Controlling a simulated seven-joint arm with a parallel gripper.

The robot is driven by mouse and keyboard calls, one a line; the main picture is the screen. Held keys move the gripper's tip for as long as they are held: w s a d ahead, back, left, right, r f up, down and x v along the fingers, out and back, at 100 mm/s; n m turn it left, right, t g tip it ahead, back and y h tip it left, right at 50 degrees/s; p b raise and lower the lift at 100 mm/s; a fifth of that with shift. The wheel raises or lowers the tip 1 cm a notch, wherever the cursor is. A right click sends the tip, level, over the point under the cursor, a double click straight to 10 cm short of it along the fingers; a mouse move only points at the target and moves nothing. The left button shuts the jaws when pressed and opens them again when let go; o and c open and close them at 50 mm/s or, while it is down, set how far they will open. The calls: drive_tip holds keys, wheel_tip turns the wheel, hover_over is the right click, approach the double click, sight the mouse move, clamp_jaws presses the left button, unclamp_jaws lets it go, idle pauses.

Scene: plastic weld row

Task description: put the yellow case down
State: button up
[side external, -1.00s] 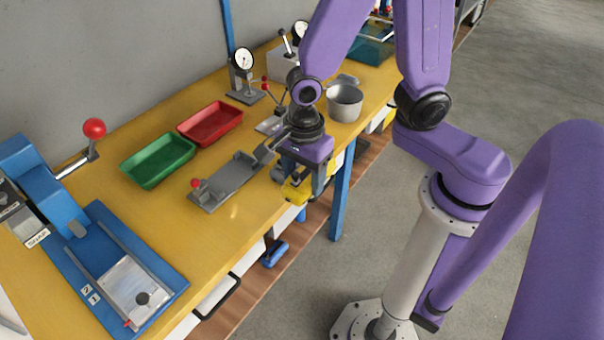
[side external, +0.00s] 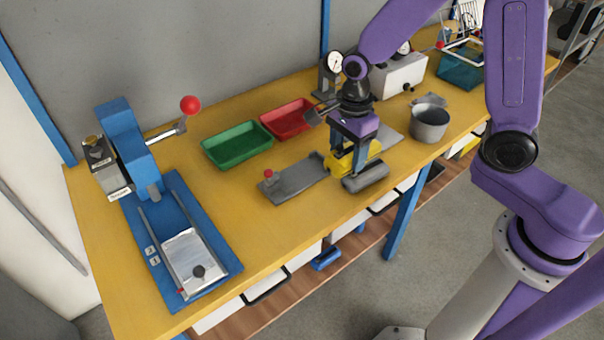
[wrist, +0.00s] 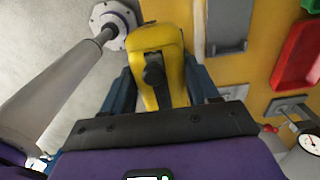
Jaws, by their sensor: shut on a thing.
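The yellow case (side external: 374,148) is between the fingers of my gripper (side external: 352,166) in the side view, near the table's front edge. My gripper is shut on it. In the wrist view the yellow case (wrist: 172,50) has a rounded top and a dark knob-like part, and the blue fingers of my gripper (wrist: 160,88) flank it. The fingers and wrist partly hide the case in the side view. I cannot tell whether its underside touches anything.
A grey fixture plate with a red knob (side external: 292,180) lies left of my gripper. A grey rounded block (side external: 366,178) is just in front. Green (side external: 237,146) and red (side external: 288,120) trays stand behind; a metal pot (side external: 429,122) is right. Yellow tabletop (side external: 240,208) is clear front left.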

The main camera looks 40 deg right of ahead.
drive_tip(key=shift+w, duration=0.55)
drive_tip(key=w+a+f, duration=0.1)
drive_tip(key=w+f, duration=0.2)
drive_tip(key=w, duration=0.1)
drive_tip(key=w+a+f, duration=0.1)
drive_tip(key=w+f, duration=0.2)
drive_tip(key=w, duration=0.1)
drive_tip(key=w+a+f, duration=0.1)
drive_tip(key=w+f, duration=0.2)
drive_tip(key=w, duration=0.1)
drive_tip(key=shift+w+a+f, duration=0.1)
drive_tip(key=shift+w+a, duration=0.05)
drive_tip(key=shift+w, duration=0.1)
drive_tip(key=shift+w+f, duration=0.15)
drive_tip(key=shift+f, duration=0.05)
drive_tip(key=shift+w+f, duration=0.1)
drive_tip(key=shift+f, duration=1.55)
drive_tip(key=shift+f, duration=0.1)
drive_tip(key=o, duration=1.1)
